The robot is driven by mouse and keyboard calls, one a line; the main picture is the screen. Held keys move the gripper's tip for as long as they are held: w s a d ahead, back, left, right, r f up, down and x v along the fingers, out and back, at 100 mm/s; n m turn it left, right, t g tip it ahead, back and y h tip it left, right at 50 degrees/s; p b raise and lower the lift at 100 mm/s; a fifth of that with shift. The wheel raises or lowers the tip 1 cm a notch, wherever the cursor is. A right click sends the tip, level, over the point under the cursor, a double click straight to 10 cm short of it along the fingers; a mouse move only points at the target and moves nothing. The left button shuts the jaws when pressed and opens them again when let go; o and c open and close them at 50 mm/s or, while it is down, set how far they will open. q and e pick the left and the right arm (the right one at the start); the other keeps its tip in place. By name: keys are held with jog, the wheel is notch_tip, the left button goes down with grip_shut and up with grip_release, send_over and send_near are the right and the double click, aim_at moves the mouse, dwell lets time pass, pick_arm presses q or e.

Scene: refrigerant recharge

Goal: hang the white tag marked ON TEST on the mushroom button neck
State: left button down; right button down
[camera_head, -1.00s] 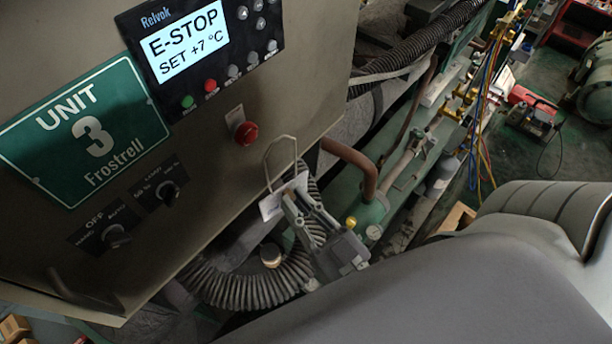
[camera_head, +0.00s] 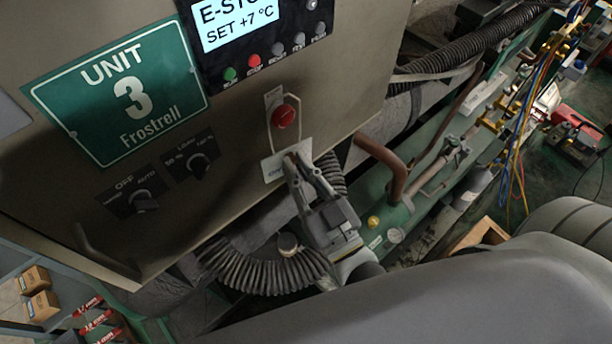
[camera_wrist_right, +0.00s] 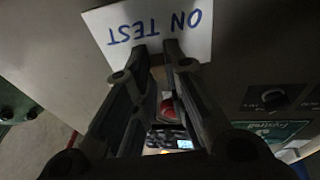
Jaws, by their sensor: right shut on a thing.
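The white tag (camera_head: 277,167) has a wire loop rising from it. In the right wrist view the tag (camera_wrist_right: 135,30) reads ON TEST, upside down. My right gripper (camera_head: 298,160) is shut on the tag, in front of the panel. The red mushroom button (camera_head: 284,116) sits on the grey cabinet front, above the gripper. In the head view the loop surrounds the button head; whether it is behind the head on the neck cannot be told. The button (camera_wrist_right: 168,108) also shows between the fingers in the right wrist view. My left gripper is not in view.
The panel carries a display (camera_head: 236,22) reading E-STOP, a row of small buttons, two rotary switches (camera_head: 142,200) and a green UNIT 3 sign (camera_head: 125,95). A ribbed hose (camera_head: 262,278) and a brown pipe (camera_head: 388,165) lie close to my right gripper.

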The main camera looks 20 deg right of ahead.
jog(key=shift+w+a+f+b, duration=0.15)
jog(key=shift+w+f+b, duration=0.2)
jog(key=shift+f+b, duration=0.25)
jog(key=shift+w+a+f+b, duration=0.15)
jog(key=shift+w+f+b, duration=0.2)
jog(key=shift+f, duration=0.35)
jog(key=c, duration=1.4)
grip_release()
jog(key=v, duration=1.2)
jog(key=shift+s+f, duration=0.1)
